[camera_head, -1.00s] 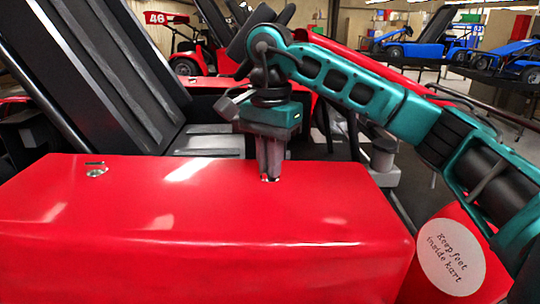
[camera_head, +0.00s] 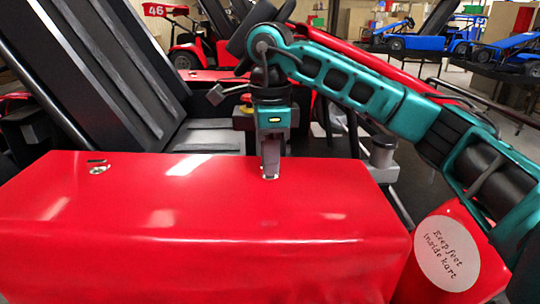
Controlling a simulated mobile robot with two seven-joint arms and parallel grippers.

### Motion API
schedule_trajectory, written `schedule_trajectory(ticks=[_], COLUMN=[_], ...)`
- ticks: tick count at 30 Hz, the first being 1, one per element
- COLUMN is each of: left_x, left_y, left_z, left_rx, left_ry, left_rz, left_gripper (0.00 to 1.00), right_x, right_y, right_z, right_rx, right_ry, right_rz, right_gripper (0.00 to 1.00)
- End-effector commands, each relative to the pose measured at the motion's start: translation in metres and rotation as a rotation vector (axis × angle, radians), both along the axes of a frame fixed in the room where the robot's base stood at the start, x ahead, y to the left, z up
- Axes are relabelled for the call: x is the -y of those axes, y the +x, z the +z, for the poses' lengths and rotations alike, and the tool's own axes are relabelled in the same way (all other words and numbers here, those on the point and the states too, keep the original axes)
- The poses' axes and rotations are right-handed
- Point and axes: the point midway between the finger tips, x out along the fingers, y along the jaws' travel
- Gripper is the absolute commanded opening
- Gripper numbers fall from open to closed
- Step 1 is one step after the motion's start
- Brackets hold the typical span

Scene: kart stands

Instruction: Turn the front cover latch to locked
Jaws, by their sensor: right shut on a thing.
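The red front cover (camera_head: 200,240) of a kart fills the lower part of the head view. One small metal latch (camera_head: 98,168) sits on its top near the left corner, with a dark short mark just behind it. My right gripper (camera_head: 270,174) points down at the cover's top, toward its right rear. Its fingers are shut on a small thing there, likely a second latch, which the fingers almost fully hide. I cannot tell which way that latch is turned. My left gripper is not in view.
A black seat (camera_head: 90,75) leans behind the cover on the left. A red part with a round white label (camera_head: 447,254) is at the lower right. Other red and blue karts (camera_head: 425,40) stand farther back. The cover's top between the left latch and my gripper is clear.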

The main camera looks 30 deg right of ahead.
Motion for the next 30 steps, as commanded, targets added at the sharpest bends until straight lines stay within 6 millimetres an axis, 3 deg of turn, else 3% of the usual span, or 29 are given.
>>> schedule_trajectory(ticks=[9, 23, 24, 30], left_x=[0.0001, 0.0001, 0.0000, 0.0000], left_y=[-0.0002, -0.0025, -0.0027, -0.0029], left_z=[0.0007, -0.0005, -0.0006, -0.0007], left_rx=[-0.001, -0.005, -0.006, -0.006], left_ry=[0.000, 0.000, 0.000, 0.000], left_rz=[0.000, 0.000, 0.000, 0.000], left_gripper=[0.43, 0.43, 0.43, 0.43], right_x=[0.0006, 0.0007, 0.0007, 0.0005], right_y=[0.0001, 0.0002, 0.0003, 0.0001], right_z=[0.0006, 0.0005, 0.0005, 0.0003], right_rx=[0.002, 0.001, 0.001, 0.001], right_ry=[-0.002, -0.001, -0.001, -0.001], right_rz=[-0.102, -0.118, -0.118, -0.116], right_gripper=[0.00, 0.00, 0.11, 0.31])
